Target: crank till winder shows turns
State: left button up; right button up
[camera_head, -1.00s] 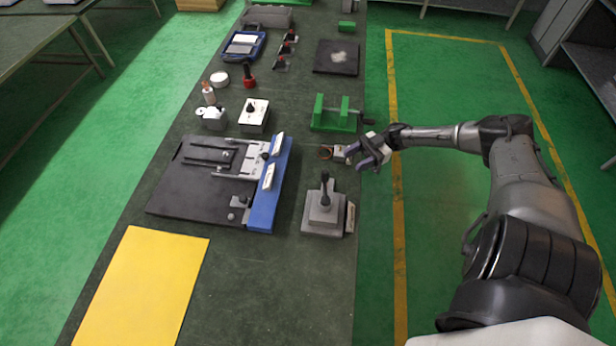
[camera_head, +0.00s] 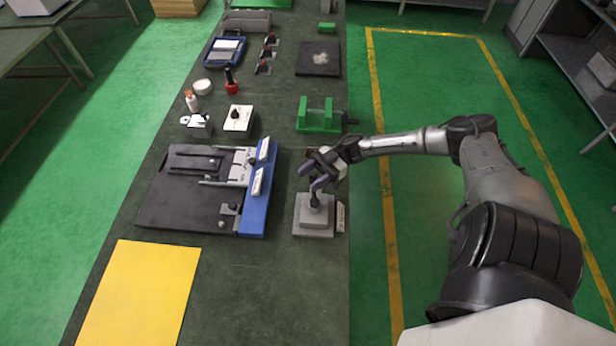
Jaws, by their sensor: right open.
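The green winder (camera_head: 320,115), a U-shaped frame with a dark crank (camera_head: 350,122) on its right side, stands near the right edge of the long dark bench. No turn count is readable at this size. My right gripper (camera_head: 312,177) is open, nearer than the winder and apart from it. Its purple fingers are at the top of the upright dark lever on a stepped grey block (camera_head: 313,222), partly hiding that lever; I cannot tell whether they touch it. My left gripper is not in view.
A blue-edged black fixture (camera_head: 185,200) lies left of the grey block. A white box with a black knob (camera_head: 238,119) stands left of the winder. A yellow sheet (camera_head: 138,290) lies at the near left. The near right of the bench (camera_head: 270,290) is clear.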

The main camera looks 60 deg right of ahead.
jog(key=shift+w+a, duration=0.25)
jog(key=shift+a, duration=0.35)
jog(key=shift+c, duration=0.5)
grip_shut()
